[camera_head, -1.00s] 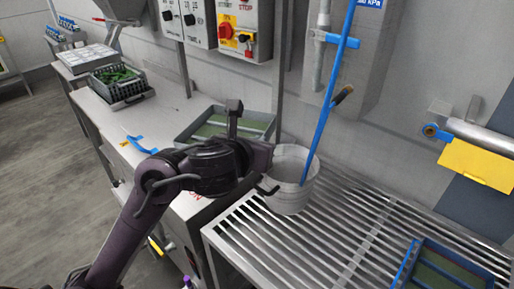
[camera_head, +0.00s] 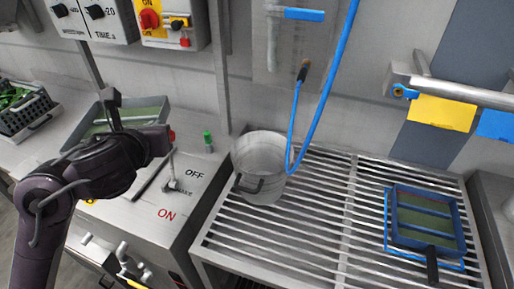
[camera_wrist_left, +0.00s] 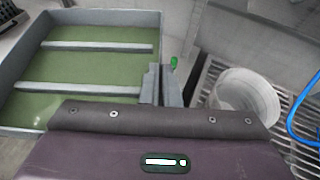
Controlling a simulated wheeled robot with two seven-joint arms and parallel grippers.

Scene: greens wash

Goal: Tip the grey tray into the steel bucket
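The grey tray (camera_head: 160,101), with a green inside and light crossbars, is over the counter at left in the head view. It fills the upper left of the left wrist view (camera_wrist_left: 95,17). My left gripper (camera_head: 112,97) is at its side, with the fingers (camera_wrist_left: 160,84) close together on the tray's wall. The tray looks about level; its near part is hidden behind my gripper. The steel bucket (camera_head: 259,152), with a dark handle, stands upright on the slatted rack, right of the tray and apart from it. It also shows in the wrist view (camera_wrist_left: 248,92). My right gripper is out of view.
A blue hose (camera_head: 322,98) hangs down to the bucket's right rim. A blue-grey tray (camera_head: 396,215) with a green inside lies on the rack (camera_head: 315,225) at right. A crate of greens (camera_head: 35,120) stands far left. A switch lever (camera_head: 172,180) is on the counter.

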